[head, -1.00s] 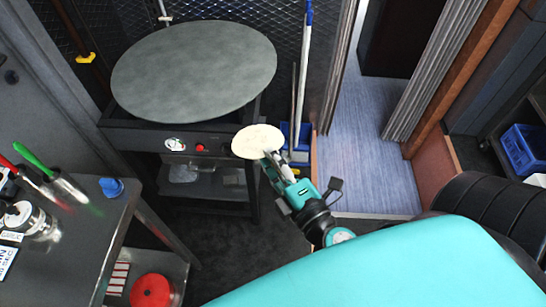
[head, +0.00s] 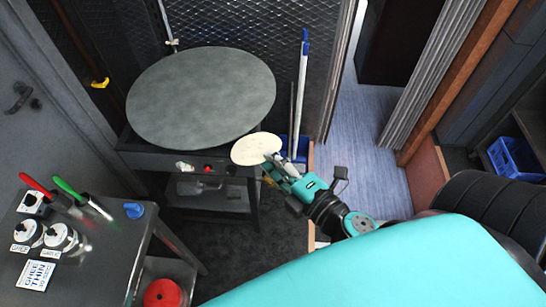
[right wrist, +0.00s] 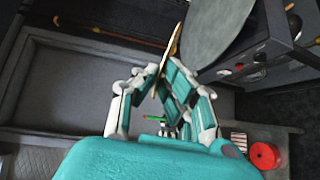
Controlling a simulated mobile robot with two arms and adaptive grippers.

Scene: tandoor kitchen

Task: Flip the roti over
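The roti (head: 257,149) is a pale, flat round. My right gripper (head: 277,164) is shut on its near edge and holds it in the air, just off the front right of the griddle. In the right wrist view the roti (right wrist: 176,42) shows nearly edge-on between the fingertips (right wrist: 160,76). The large round grey griddle (head: 200,97) is bare on its dark stand. Part of the griddle (right wrist: 214,28) shows at the upper right of the wrist view. My left gripper is out of view.
A metal counter (head: 98,262) with shakers and red- and green-handled tools stands at the lower left. A red round container (head: 164,294) sits on its lower shelf. A blue-topped pole (head: 300,95) stands right of the griddle. Dark floor (head: 235,245) is clear between counter and stand.

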